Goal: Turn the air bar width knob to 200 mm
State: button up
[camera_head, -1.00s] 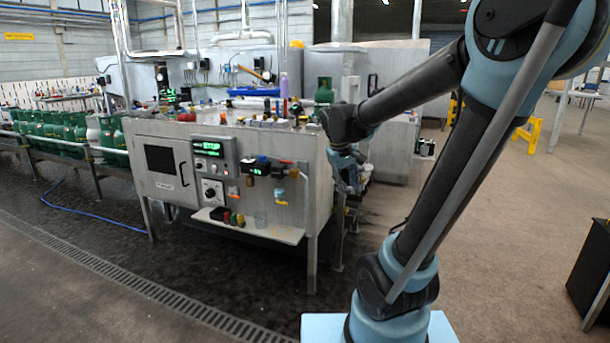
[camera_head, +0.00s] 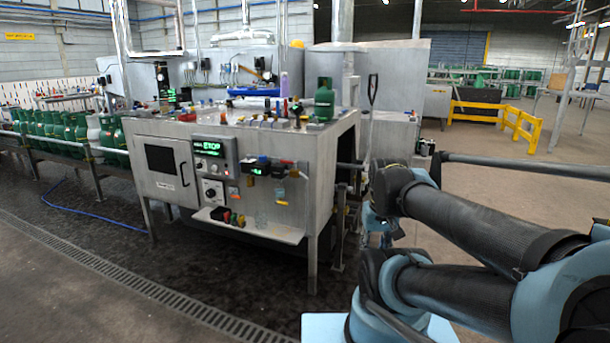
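A control panel (camera_head: 214,160) stands on the front of the grey metal cabinet, with a lit green display (camera_head: 207,147) that seems to read STOP. Below the display is a round dark knob (camera_head: 210,193) on a pale plate. Its scale and label are too small to read, so I cannot tell its setting or whether it is the air bar width knob. My gripper (camera_head: 377,236) hangs to the right of the cabinet, well apart from the knob and pointing down. Its fingers are too small and dark to tell whether they are open or shut.
A shelf (camera_head: 285,234) with small coloured fittings and a glass juts out below the panel. A regulator unit (camera_head: 262,170) sits right of the knob. Green cylinders (camera_head: 60,130) line the conveyor at left. The floor in front of the cabinet is clear apart from a blue hose (camera_head: 95,215).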

aim_at(211, 193)
jog(key=k, duration=1.05)
jog(key=u, duration=0.05)
jog(key=i, duration=1.2)
jog(key=u, duration=1.1)
jog(key=i, duration=0.65)
jog(key=u, duration=0.45)
